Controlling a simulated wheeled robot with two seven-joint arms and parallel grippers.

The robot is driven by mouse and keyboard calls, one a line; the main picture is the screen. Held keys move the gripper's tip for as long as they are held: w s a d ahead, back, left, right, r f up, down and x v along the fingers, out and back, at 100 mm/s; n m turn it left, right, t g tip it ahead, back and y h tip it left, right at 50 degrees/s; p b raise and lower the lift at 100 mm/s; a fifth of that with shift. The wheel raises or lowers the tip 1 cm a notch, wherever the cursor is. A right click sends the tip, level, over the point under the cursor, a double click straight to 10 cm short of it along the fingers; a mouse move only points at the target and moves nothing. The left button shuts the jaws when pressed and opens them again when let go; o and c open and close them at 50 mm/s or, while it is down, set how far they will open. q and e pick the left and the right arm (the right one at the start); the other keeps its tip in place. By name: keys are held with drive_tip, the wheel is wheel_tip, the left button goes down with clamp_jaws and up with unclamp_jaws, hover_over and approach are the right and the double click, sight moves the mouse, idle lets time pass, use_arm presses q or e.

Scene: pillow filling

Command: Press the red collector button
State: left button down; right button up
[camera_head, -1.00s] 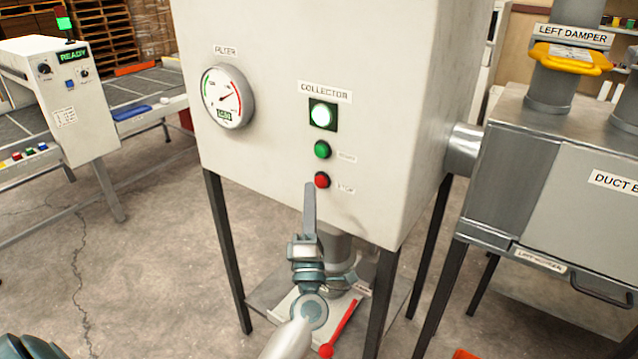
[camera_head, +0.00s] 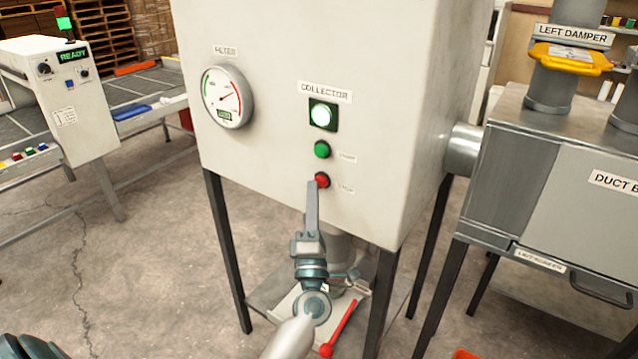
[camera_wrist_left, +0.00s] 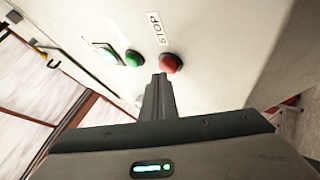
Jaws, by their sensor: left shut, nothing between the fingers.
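The red collector button (camera_head: 322,180), labelled STOP, is on the front of the white collector cabinet (camera_head: 270,130), below the green button (camera_head: 322,150) and a lit green-white lamp (camera_head: 321,115). My left gripper (camera_head: 312,184) is shut and empty, its fingertips at the lower left edge of the red button in the head view. In the left wrist view the red button (camera_wrist_left: 171,63) is just beyond the fingertips (camera_wrist_left: 159,76), slightly to the right. I cannot tell whether they touch. My right gripper is not in view.
A gauge (camera_head: 227,96) is on the cabinet's left side. A red-handled lever (camera_head: 338,330) is below the cabinet, near my left arm. Grey duct box (camera_head: 560,170) stands at the right. A machine reading READY (camera_head: 73,56) is at the left.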

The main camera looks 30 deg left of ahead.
use_arm(q)
drive_tip(key=shift+w, duration=0.45)
idle(0.6)
drive_tip(key=shift+s, duration=0.9)
drive_tip(key=s+p, duration=0.1)
drive_tip(key=s, duration=0.4)
drive_tip(key=shift+a+p, duration=0.2)
drive_tip(key=shift+p, duration=0.1)
idle(0.3)
drive_tip(key=shift+d, duration=0.1)
idle(0.7)
